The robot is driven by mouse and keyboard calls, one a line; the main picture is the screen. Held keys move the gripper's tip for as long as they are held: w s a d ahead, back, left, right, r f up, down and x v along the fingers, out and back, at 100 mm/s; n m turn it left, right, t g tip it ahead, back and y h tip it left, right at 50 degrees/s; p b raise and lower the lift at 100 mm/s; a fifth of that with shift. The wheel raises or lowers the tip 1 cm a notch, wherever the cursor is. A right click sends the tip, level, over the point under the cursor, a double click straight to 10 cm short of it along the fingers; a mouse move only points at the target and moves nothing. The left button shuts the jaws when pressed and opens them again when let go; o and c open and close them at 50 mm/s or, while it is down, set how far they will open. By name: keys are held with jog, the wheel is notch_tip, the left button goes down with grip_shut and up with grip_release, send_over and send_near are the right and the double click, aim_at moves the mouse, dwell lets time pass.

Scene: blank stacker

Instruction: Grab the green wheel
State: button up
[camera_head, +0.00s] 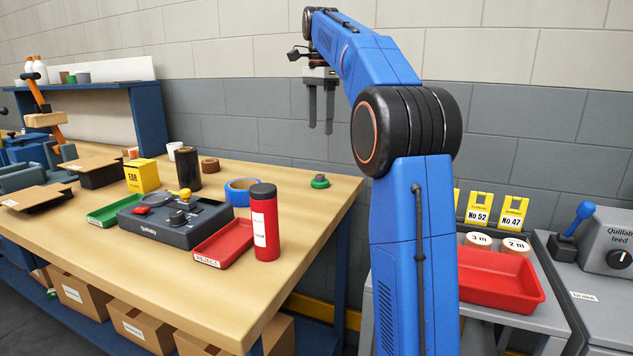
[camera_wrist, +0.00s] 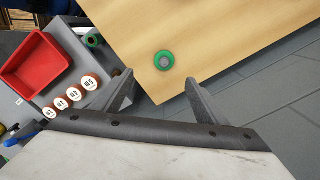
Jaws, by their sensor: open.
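The green wheel (camera_head: 319,181) is a small round green piece with a grey centre. It lies on the wooden workbench (camera_head: 285,215) near its right end, by the back edge. My gripper (camera_head: 320,129) is open and empty, fingers pointing down, and appears well above the wheel in the head view. In the wrist view the wheel (camera_wrist: 164,60) shows beyond the fingertips, roughly between the two spread fingers (camera_wrist: 158,80). Nothing covers the wheel in either view.
On the bench stand a blue tape roll (camera_head: 241,192), a red cylinder (camera_head: 264,222), a grey control box (camera_head: 175,218) and a red reject tray (camera_head: 228,243). A grey side table with a red bin (camera_head: 500,279) stands at right. The bench around the wheel is clear.

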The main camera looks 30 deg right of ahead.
aim_at(320, 175)
jog(key=shift+m, duration=0.3)
jog(key=f, duration=0.5)
jog(key=w+f, duration=0.1)
jog(key=f, duration=0.5)
jog(key=d+f, duration=0.1)
jog(key=f, duration=0.5)
jog(key=shift+w+d+f, duration=0.1)
jog(key=shift+w, duration=0.2)
jog(key=c, duration=1.2)
